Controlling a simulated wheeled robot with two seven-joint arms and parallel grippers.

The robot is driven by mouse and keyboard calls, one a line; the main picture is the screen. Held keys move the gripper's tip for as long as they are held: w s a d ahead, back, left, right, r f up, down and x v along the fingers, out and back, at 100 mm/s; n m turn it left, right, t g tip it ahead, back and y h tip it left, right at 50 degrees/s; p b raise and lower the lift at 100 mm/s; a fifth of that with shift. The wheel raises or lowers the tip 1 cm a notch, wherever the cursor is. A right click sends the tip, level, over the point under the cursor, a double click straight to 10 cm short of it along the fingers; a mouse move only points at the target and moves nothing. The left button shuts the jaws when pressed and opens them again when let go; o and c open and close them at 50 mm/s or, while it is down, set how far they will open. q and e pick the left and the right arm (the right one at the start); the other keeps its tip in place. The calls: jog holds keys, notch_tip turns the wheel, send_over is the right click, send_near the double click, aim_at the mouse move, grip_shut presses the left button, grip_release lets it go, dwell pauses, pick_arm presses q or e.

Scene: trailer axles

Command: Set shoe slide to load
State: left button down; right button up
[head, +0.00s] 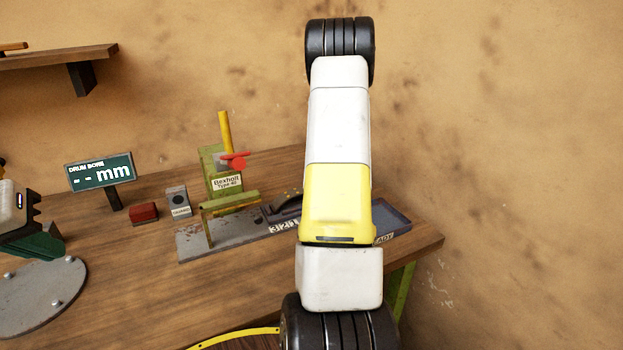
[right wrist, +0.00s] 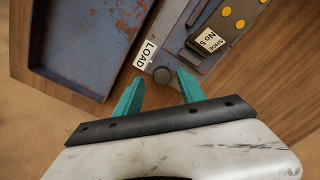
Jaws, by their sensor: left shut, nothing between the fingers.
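In the right wrist view, a dark block tagged "SHOE No 5" (right wrist: 222,30) with yellow round spots sits on a worn grey-blue base. A white LOAD label (right wrist: 145,55) is on the base end, beside a round dark knob or bolt head (right wrist: 162,75). My right gripper (right wrist: 161,78) is open, its teal fingers apart on either side of this end; contact cannot be told. In the head view my right arm hides part of the fixture, and the right gripper does not show. My left gripper (head: 38,243) is shut and empty at the left, above a round grey plate.
A green fixture labelled Bexholt (head: 222,180) with a yellow lever stands on the wooden bench. A red block (head: 144,213), a grey box (head: 179,201) and a DRUM BORE display (head: 99,173) are left of it. A blue tray (right wrist: 65,75) lies left of the LOAD label.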

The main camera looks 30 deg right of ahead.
jog(key=shift+a, duration=0.1)
notch_tip(320, 180, up, 8)
jog(key=shift+f, duration=0.15)
dwell(0.7)
